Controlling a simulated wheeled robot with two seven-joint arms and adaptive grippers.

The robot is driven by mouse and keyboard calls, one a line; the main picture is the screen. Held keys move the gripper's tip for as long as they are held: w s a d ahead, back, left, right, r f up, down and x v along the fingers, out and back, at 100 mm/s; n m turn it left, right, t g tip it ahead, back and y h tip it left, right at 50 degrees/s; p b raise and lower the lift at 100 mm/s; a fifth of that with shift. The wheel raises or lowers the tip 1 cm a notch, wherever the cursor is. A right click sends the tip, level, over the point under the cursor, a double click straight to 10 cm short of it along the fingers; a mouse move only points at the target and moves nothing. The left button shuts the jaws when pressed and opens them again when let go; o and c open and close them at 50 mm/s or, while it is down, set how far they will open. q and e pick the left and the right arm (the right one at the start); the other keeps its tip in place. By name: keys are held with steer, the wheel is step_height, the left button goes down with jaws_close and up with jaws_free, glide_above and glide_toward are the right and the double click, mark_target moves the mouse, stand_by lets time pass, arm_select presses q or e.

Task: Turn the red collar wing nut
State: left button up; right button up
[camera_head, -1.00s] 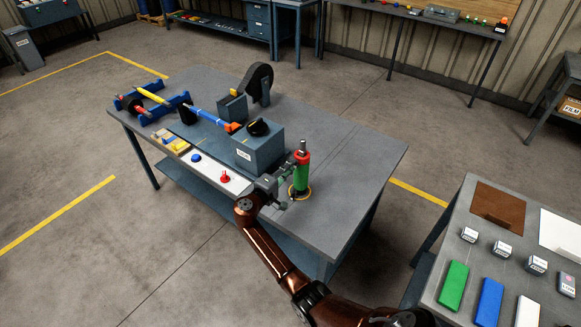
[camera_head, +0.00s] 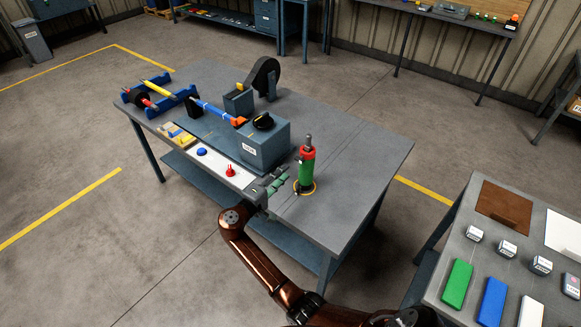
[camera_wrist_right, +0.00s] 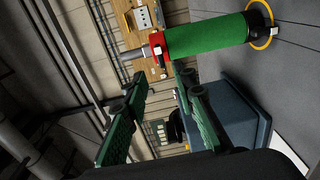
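A green upright cylinder (camera_head: 306,174) with a red collar (camera_head: 308,153) and a grey top stands inside a yellow ring on the workbench's right part. In the right wrist view the green cylinder (camera_wrist_right: 205,35) lies sideways in the picture, with the red collar (camera_wrist_right: 157,45) at its left end. A small piece, perhaps the wing nut, sticks out at the collar; its angle is hard to tell. My right gripper (camera_head: 281,180) is just left of the cylinder, apart from it. Its green-padded fingers (camera_wrist_right: 164,85) are spread and empty. My left gripper is not in view.
A blue-grey box with a black knob (camera_head: 263,122) stands left of the cylinder. A white panel with a red knob (camera_head: 231,170) and a blue button (camera_head: 202,151) runs along the bench's front. The bench right of the cylinder is clear. A side table (camera_head: 440,290) stands at lower right.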

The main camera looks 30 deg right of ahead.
steer(key=shift+v, duration=1.65)
steer(key=shift+r, duration=0.1)
